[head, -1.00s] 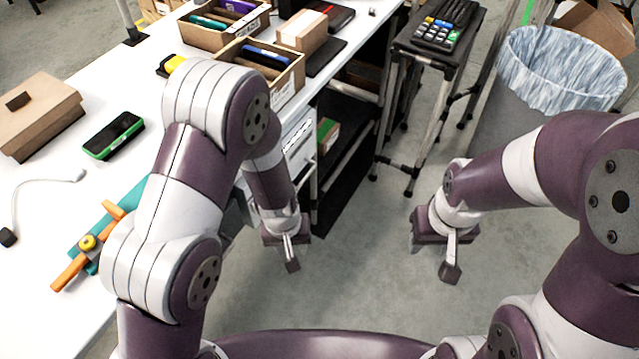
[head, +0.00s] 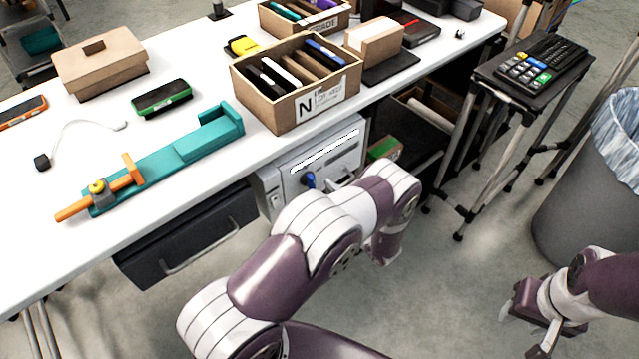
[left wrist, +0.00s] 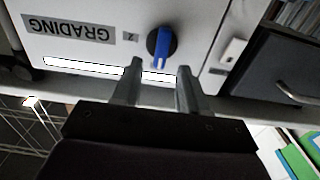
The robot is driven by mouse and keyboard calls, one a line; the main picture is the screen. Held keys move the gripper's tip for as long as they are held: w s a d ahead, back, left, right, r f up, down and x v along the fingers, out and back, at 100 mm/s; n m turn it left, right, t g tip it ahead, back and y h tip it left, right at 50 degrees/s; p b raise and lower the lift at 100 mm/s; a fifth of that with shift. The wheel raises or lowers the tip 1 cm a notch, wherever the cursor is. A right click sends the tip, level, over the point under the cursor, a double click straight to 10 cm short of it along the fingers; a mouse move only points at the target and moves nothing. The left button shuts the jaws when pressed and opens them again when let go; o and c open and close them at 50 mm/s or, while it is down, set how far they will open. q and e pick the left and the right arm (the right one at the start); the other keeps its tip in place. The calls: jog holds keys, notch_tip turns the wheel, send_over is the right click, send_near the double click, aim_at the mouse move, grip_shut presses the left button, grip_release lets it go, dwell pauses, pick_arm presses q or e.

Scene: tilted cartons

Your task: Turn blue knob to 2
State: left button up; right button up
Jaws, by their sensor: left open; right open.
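The blue knob (head: 309,181) is on the front of a light grey cabinet (head: 283,190) under the table, in the head view. In the left wrist view, the knob (left wrist: 162,45) has a blue bar on a dark round base, lying nearly up and down in the picture. A small label (left wrist: 131,37) beside it seems to read 2, upside down. My left gripper (left wrist: 160,67) is open, its fingertips just below the knob in that picture; contact is not clear. In the head view my left arm mostly hides that gripper. My right gripper (head: 525,328) is open and empty, at the lower right.
A dark drawer (head: 190,240) with a handle is left of the cabinet. The white tabletop (head: 215,190) above holds a teal and orange fixture (head: 165,160) and a cardboard bin (head: 297,85). A small stand with a keypad (head: 535,65) and a grey trash bin (head: 590,215) are at right.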

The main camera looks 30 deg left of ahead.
aim_at(314, 182)
pick_arm(q)
jog(key=shift+x, duration=1.55)
grip_shut()
